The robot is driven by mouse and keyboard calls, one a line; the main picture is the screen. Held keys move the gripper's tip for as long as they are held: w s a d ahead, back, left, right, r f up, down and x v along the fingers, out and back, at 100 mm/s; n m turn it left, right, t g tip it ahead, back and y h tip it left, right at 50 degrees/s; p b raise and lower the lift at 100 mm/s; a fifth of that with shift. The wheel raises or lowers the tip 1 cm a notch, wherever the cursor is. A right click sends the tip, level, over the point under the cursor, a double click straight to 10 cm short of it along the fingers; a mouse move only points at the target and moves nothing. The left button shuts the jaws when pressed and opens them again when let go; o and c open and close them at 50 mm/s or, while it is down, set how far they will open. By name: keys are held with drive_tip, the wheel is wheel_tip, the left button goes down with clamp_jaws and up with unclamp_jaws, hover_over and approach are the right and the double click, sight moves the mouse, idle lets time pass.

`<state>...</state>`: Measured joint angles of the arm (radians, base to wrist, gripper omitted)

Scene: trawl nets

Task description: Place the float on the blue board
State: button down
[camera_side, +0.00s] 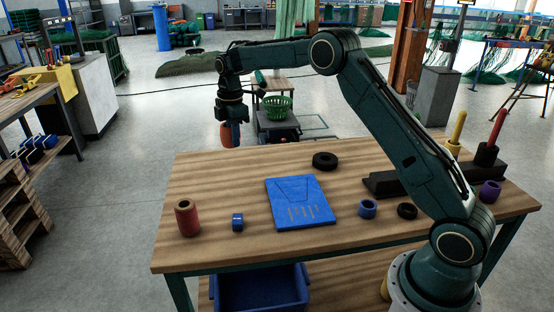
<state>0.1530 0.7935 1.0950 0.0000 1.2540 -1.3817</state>
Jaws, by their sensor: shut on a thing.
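My gripper (231,122) points down past the far edge of the table, left of the middle. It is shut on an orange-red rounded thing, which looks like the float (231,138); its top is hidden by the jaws. The float hangs clear of the table, behind the far edge in the picture. The blue board (299,203) lies flat on the middle of the wooden table (235,185). It bears thin drawn lines and nothing stands on it.
Around the board are a red cylinder (187,219), a small blue spool (237,222), a black ring (325,161), a blue ring (367,209) and another black ring (407,211). A dark base with pegs (384,184) stands at right. A green basket (276,108) is behind the table.

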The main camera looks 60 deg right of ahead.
drive_tip(key=s+d+r, duration=0.1)
drive_tip(key=s+d, duration=0.6)
drive_tip(key=s, duration=0.1)
hover_over(302, 201)
drive_tip(key=shift+r+n, duration=0.1)
drive_tip(key=shift+n, duration=0.2)
wheel_tip(302, 201, down, 20)
idle(0.8)
drive_tip(key=c, duration=1.5)
unclamp_jaws()
